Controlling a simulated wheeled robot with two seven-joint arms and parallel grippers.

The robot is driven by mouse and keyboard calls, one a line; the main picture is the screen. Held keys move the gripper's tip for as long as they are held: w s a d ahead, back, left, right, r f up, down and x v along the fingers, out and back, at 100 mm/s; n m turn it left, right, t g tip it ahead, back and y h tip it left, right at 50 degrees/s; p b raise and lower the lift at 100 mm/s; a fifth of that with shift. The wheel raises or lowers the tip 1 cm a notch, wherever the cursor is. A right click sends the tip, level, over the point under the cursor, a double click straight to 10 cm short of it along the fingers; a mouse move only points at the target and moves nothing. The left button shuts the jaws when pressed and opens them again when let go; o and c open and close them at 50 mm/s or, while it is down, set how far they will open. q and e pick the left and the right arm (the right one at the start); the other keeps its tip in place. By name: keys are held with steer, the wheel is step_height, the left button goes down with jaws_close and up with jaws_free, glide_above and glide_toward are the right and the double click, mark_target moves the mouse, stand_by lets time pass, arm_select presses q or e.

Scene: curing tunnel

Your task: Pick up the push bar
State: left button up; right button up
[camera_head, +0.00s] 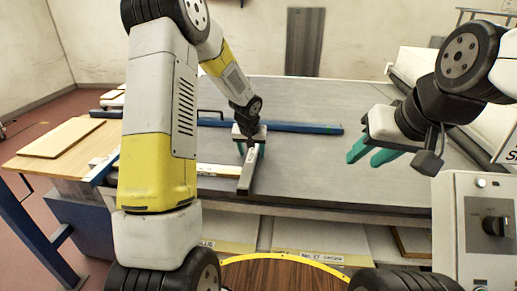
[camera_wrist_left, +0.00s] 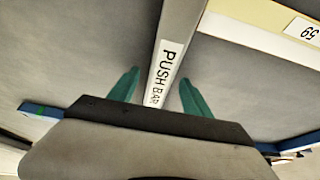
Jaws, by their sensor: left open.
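The push bar (camera_head: 246,178) is a grey bar with a white label, lying on the grey table top near its front edge. In the left wrist view the push bar (camera_wrist_left: 172,52) runs between the two green fingers, and its label reads "PUSH BAR". My left gripper (camera_head: 250,150) is open over the bar, one finger on each side, with gaps showing between fingers and bar. In the left wrist view my left gripper (camera_wrist_left: 158,90) hides the bar's near end. My right gripper (camera_head: 363,160) is open and empty, to the right of the bar.
A blue rail (camera_head: 300,127) crosses the grey table (camera_head: 310,165) behind the bar. A wooden side table with a board (camera_head: 62,138) stands at left. A control box (camera_head: 480,225) stands at front right. Labelled boards lie on a shelf below. The table's middle is clear.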

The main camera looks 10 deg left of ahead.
arm_select(q)
jaws_close()
steer(key=shift+r, duration=0.15)
